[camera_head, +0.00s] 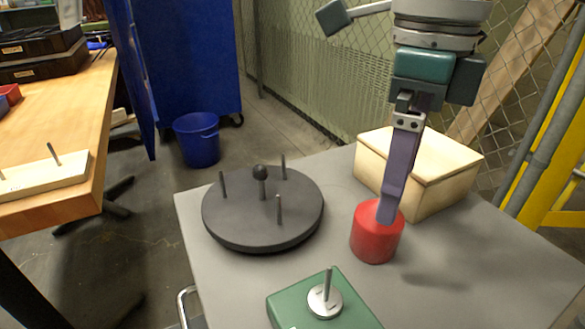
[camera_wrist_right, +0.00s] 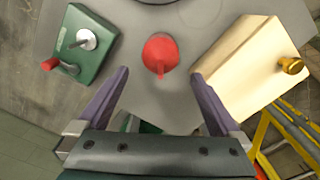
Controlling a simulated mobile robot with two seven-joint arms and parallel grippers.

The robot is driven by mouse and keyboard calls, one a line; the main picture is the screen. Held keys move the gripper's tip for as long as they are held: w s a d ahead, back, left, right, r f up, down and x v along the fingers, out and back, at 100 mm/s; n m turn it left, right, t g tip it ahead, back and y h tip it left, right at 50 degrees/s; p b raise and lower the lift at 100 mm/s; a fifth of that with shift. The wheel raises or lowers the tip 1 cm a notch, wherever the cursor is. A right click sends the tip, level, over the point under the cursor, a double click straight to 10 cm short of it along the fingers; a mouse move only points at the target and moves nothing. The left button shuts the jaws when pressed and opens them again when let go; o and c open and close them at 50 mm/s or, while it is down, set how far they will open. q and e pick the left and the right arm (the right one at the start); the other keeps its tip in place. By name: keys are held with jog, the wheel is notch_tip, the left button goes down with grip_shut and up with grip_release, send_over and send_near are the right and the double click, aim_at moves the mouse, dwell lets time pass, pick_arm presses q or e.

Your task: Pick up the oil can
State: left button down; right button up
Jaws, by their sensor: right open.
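The oil can (camera_head: 375,238) is a red round can standing upright on the grey table. In the right wrist view, the red can (camera_wrist_right: 160,50) shows from above with its narrow spout pointing down the picture. My right gripper (camera_head: 388,212) points down over the can, and its purple finger overlaps the can's top in the head view. In the right wrist view, the fingers of my right gripper (camera_wrist_right: 160,78) are wide apart, with the can's spout between their tips. Nothing is held. I cannot tell whether a finger touches the can. My left gripper is not in view.
A cream box (camera_head: 425,165) stands close behind the can. A dark round plate with pegs (camera_head: 240,225) lies to its left. A green box (camera_head: 350,305) with a metal post is in front. Bare grey table (camera_head: 480,270) lies to the right.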

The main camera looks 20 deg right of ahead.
jog(key=f, duration=0.2)
jog(key=f+b, duration=0.1)
jog(key=f, duration=0.4)
jog(key=shift+w+a+f+b, duration=0.3)
jog(key=shift+w+f, duration=0.05)
jog(key=shift+f, duration=0.05)
jog(key=shift+c, duration=0.4)
jog(key=c, duration=1.4)
